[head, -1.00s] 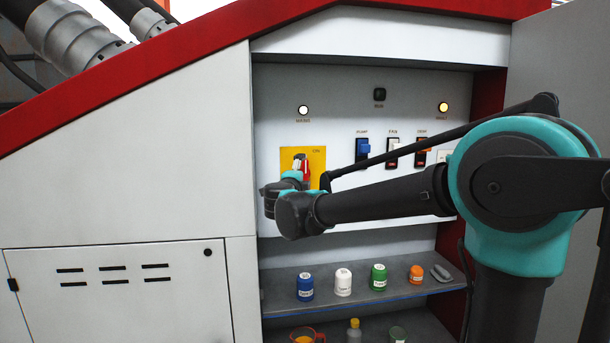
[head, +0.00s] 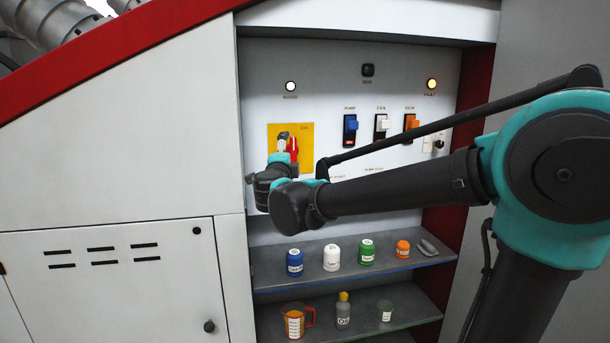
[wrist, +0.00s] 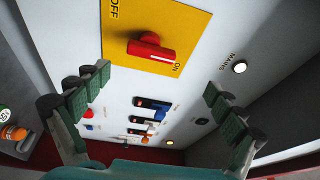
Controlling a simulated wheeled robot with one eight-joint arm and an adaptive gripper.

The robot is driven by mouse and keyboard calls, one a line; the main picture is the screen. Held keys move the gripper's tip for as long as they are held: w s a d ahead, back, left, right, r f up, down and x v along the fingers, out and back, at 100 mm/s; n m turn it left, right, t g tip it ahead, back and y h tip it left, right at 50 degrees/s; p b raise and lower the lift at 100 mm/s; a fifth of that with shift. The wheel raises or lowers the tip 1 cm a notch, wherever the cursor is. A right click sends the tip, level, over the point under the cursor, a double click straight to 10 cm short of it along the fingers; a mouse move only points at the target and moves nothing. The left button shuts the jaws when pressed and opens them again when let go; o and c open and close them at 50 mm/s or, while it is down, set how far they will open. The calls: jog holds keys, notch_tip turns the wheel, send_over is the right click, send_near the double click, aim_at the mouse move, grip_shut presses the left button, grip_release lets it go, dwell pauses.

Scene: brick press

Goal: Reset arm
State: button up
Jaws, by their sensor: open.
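My gripper (wrist: 158,105) is open in the wrist view, with one green-padded finger on each side and nothing between them. The red rotary handle (wrist: 152,48) stands on a yellow plate (wrist: 190,28) beyond the fingertips, apart from them. Its end points toward the ON mark; OFF is at the other end of the plate. In the head view the red handle (head: 292,148) and yellow plate (head: 306,134) are partly hidden by my gripper (head: 283,143) and wrist. My arm reaches in from the right across the panel.
Blue (head: 351,128), white (head: 382,126) and orange (head: 411,123) switches sit right of the plate, close above my forearm. The MAINS lamp (head: 291,86) looks white; an amber lamp (head: 431,84) glows. Shelves below hold several jars, a jug (head: 295,321) and a bottle (head: 343,310).

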jog(key=s+d+f+n+g+y, duration=0.2)
jog(key=s+d+f+n+g, duration=0.15)
jog(key=f+n, duration=0.3)
jog(key=s+d+f+n+g+y, duration=0.25)
jog(key=d+f+n, duration=0.2)
jog(key=f, duration=0.35)
jog(key=s+d+f+n+g+y, duration=0.2)
jog(key=s+d+f+n+y, duration=0.15)
jog(key=f+n, duration=0.35)
jog(key=s+d+f+g+h, duration=0.6)
jog(key=s+d+f+h, duration=0.1)
jog(key=s+d+f, duration=1.1)
jog(key=shift+f+g, duration=0.3)
jog(key=shift+f, duration=0.2)
jog(key=shift+a, duration=0.1)
